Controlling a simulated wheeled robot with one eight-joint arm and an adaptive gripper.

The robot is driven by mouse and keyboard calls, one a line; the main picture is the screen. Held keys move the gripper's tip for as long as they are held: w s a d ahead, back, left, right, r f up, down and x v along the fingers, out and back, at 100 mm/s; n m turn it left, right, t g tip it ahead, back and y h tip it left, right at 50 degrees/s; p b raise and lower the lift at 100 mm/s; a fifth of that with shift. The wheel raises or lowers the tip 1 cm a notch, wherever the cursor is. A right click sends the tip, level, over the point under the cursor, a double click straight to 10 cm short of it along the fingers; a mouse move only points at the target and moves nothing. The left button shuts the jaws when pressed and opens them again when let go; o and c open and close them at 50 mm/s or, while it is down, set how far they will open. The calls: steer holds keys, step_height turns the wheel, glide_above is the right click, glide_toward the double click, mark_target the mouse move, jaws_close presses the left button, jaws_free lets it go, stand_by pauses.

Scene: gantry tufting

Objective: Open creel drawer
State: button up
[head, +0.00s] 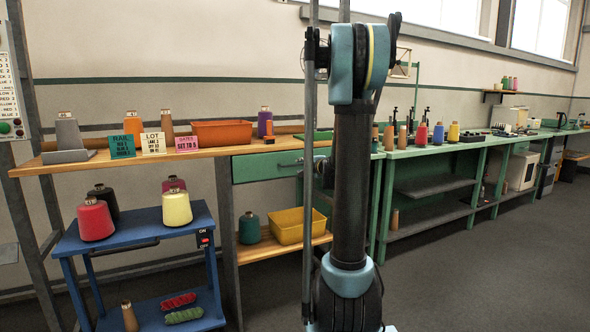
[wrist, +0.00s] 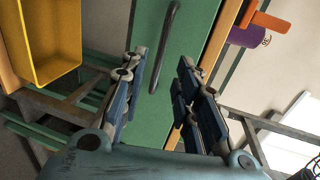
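The creel drawer (head: 262,165) has a green front and sits under the wooden bench top, looking shut. Its front fills the middle of the wrist view (wrist: 200,25), which is turned on its side. The dark bar handle (wrist: 165,45) runs down the drawer front and appears between my open fingertips. My gripper (wrist: 162,60) faces the drawer with two blue-grey fingers apart. I cannot tell whether the handle is within the fingers' depth or just beyond them; no finger clearly touches it. In the head view my arm hides part of the drawer's right side.
On the bench top (head: 105,160) stand cones, cards and an orange bin (head: 222,133). A yellow bin (head: 298,226) sits on the shelf below the drawer. A blue cart (head: 135,236) with yarn cones stands at the left. A long green bench (head: 440,148) extends right; the floor before it is clear.

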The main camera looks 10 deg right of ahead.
mark_target(296, 165)
steer(key=x, duration=0.9)
jaws_close()
